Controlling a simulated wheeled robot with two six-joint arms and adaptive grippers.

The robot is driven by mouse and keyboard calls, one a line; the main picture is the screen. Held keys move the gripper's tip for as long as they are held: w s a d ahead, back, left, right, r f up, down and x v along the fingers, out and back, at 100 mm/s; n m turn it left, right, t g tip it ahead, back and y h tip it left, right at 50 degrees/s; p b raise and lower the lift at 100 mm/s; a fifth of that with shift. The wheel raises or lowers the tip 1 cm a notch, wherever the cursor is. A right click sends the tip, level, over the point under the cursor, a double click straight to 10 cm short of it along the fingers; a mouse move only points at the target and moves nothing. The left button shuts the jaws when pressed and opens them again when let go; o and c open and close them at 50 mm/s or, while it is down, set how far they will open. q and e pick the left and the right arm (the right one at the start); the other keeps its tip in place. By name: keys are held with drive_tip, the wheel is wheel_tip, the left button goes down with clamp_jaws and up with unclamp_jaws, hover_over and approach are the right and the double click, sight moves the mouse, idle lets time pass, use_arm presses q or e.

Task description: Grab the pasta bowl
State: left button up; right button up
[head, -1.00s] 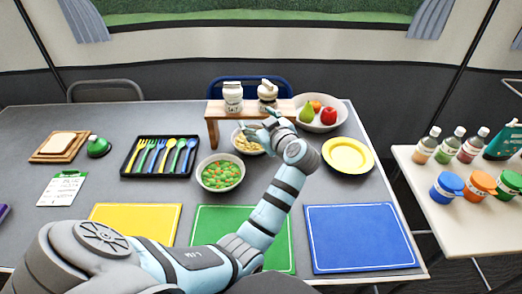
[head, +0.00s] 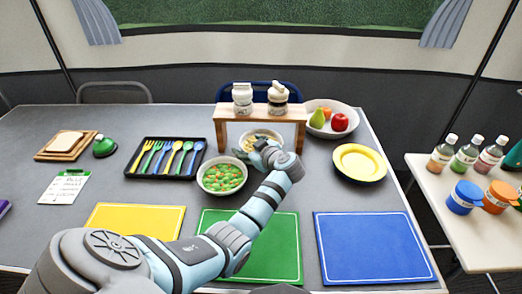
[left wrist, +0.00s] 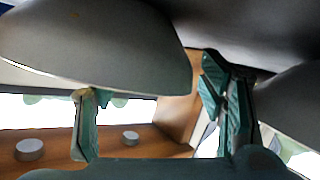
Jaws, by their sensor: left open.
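The pasta bowl (head: 247,137) is a small pale bowl with yellowish pasta, standing on the grey table at the front of a small wooden shelf. My left gripper (head: 264,151) is open at the near right side of this bowl and hides part of it. In the left wrist view the open left fingers (left wrist: 155,92) have nothing clearly held between them. A large pale curved bowl side (left wrist: 95,45) fills the upper left there; I cannot tell for certain which bowl it is. My right gripper is not in view.
A bowl of peas and carrots (head: 222,177) stands close at the left. The wooden shelf (head: 222,112) carries two jars. A fruit bowl (head: 347,112) and yellow plate (head: 360,162) are at the right. Green (head: 280,262) and blue mats (head: 372,246) lie in front.

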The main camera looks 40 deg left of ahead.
use_arm(q)
drive_tip(key=shift+d+r, duration=0.1)
drive_tip(key=c, duration=0.5)
clamp_jaws()
